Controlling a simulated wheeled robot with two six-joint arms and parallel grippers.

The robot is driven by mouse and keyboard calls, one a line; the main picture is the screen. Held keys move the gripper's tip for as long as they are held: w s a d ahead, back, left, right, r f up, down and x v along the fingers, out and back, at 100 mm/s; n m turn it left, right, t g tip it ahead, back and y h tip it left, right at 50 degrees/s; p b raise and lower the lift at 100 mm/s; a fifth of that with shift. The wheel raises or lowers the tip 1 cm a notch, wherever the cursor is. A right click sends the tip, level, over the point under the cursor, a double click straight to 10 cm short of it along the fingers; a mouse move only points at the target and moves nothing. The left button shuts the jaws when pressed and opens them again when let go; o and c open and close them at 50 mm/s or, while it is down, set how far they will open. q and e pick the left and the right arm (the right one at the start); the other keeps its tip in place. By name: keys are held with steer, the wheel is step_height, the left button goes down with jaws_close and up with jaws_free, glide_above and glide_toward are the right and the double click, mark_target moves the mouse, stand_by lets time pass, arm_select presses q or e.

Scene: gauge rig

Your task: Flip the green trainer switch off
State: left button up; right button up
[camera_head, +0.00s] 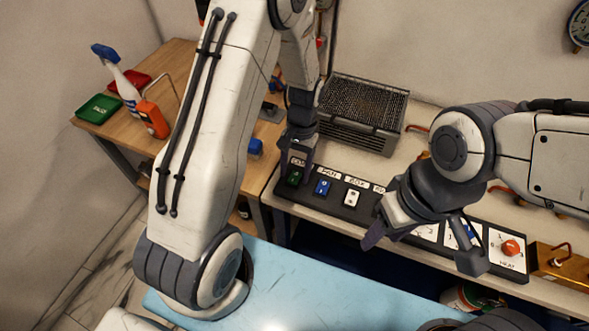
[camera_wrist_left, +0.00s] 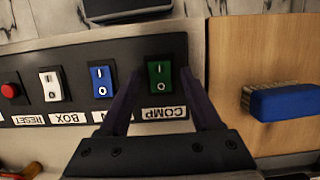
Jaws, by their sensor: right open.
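The green switch (camera_head: 293,178) is at the left end of the black switch panel in the head view, partly covered by my left gripper (camera_head: 297,168). In the left wrist view the green switch (camera_wrist_left: 159,76) shows I and O marks above an upside-down COMP label (camera_wrist_left: 164,113). My left gripper's two fingers (camera_wrist_left: 159,88) are spread, one on each side of the switch in that view. I cannot tell whether they touch it, or which way the rocker is tilted. My right gripper (camera_head: 422,250) is open and empty in front of the panel's right part.
A blue switch (camera_head: 323,187) and a white switch (camera_head: 351,198) sit beside the green one. A red button (camera_wrist_left: 10,90) and a red knob (camera_head: 510,248) are further along. A wire-mesh box (camera_head: 362,110) stands behind the panel. A blue brush (camera_wrist_left: 287,101) lies beside it.

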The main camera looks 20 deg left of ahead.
arm_select(q)
steer(key=shift+r, duration=0.15)
steer(key=b+v, duration=0.1)
steer(key=v, duration=0.9)
steer(key=shift+r, duration=0.1)
steer(key=s+d+r+m+t, duration=0.25)
steer(key=s+d+r, duration=0.35)
steer(key=s+d, duration=0.4)
steer(key=s+d+r+m+h, duration=0.1)
steer(key=s+m, duration=0.3)
steer(key=s, duration=0.7)
steer(key=shift+s+d+r, duration=0.3)
steer(key=shift+d+r, duration=0.1)
steer(key=shift+d, duration=0.2)
steer(key=shift+t, duration=0.25)
